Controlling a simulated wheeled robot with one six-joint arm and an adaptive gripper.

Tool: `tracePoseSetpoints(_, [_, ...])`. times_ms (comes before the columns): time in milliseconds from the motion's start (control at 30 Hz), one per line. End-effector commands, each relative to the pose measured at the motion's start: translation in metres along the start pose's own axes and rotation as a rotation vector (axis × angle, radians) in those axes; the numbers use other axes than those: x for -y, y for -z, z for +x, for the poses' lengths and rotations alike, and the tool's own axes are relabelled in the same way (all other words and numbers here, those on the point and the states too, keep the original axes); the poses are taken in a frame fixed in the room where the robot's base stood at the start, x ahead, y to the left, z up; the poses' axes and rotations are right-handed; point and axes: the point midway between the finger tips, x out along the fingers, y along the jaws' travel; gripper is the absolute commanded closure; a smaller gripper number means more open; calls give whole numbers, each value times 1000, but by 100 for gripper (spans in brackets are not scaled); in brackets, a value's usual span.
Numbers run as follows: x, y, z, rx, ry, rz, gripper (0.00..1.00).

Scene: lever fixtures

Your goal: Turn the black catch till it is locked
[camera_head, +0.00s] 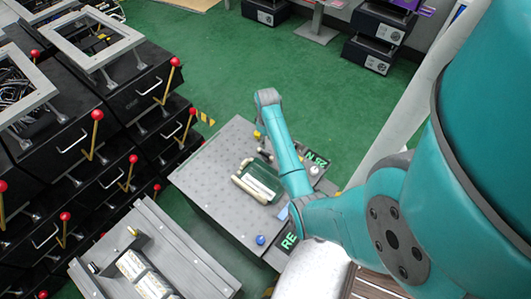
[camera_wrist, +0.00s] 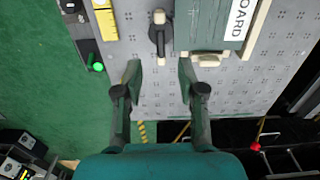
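The black catch (camera_wrist: 160,42) is in the wrist view at top centre, on the grey perforated table top (camera_wrist: 215,90). Its dark arm points down the picture, towards my gripper, and a pale round piece shows at its upper end. My gripper (camera_wrist: 160,78) is open and empty, its two fingers wide apart. In the picture the catch lies just above the gap between the fingertips, apart from both. In the head view I cannot clearly make out the catch or the fingers near the end of my arm.
A green box (camera_wrist: 207,25) with a white label and pale handles stands close right of the catch. It also shows in the head view (camera_head: 264,176). A yellow strip (camera_wrist: 105,20) and a green-lit button (camera_wrist: 97,67) lie left. Black cabinets (camera_head: 75,150) with red-knobbed levers stand left.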

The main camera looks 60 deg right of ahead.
Motion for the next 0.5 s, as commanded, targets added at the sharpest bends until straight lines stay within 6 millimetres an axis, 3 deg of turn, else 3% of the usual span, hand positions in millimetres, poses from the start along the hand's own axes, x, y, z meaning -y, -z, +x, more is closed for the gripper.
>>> tracePoseSetpoints(500, [1, 0, 82, 0, 0, -2, 60])
